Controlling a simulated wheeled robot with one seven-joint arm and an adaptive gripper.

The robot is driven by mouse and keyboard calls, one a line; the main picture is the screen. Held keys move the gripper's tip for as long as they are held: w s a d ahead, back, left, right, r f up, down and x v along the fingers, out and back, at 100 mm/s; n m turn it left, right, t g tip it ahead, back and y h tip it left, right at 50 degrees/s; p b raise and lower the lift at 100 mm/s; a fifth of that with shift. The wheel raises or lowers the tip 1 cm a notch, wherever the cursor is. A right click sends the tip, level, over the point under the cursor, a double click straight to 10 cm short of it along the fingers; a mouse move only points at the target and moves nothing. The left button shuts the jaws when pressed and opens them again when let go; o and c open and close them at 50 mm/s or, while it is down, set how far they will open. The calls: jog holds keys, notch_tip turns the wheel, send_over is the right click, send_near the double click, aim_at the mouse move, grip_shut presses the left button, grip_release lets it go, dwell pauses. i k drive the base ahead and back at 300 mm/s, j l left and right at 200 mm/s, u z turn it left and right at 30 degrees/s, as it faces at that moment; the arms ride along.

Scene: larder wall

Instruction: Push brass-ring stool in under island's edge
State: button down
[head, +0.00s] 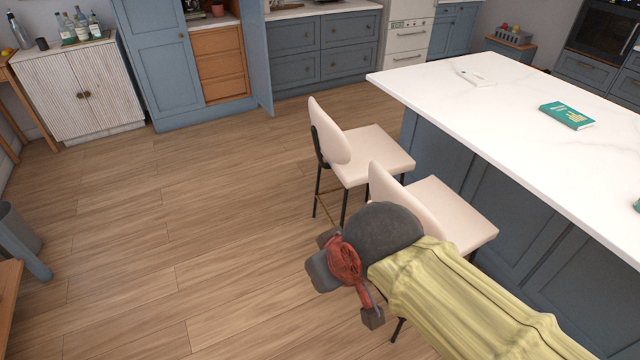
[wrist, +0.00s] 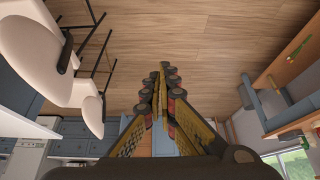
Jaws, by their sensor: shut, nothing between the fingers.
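Two cream-seated stools with black legs stand at the island's (head: 470,85) left side. The far stool (head: 378,150) shows a brass-coloured bar low between its legs; its backrest faces away from the island. The near stool (head: 455,212) is partly hidden behind my arm, and its lower legs and any ring are mostly covered. Both seats reach toward the island's edge, with their backs standing out on the floor side. My gripper (head: 347,292) is shut and empty, in front of and left of the near stool. In the wrist view my fingers (wrist: 160,88) meet, with the stools (wrist: 38,45) at left.
Open wooden floor (head: 150,230) lies left of the stools. A white ribbed cabinet (head: 80,95) with bottles stands at the back left. A grey-blue bin (head: 20,240) and a wooden table corner (head: 8,300) are at the left edge. A green book (head: 567,116) lies on the island.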

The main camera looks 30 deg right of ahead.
aim_at(349, 153)
jog(key=i+j+z, duration=0.1)
jog(key=i+z, duration=0.15)
jog(key=z, duration=0.2)
jog(key=i+j+z, duration=0.2)
jog(key=z, duration=0.25)
jog(key=i+j+z, duration=0.25)
jog(key=z, duration=0.15)
jog(key=i+j+z, duration=0.15)
jog(key=j+z, duration=0.3)
jog(key=i+j+z, duration=0.15)
jog(key=z, duration=0.3)
jog(key=i+j+z, duration=0.1)
jog(key=j+z, duration=0.3)
jog(key=j, duration=0.3)
jog(key=j+z, duration=0.35)
jog(key=j, duration=0.35)
jog(key=i, duration=0.4)
jog(key=l, duration=0.05)
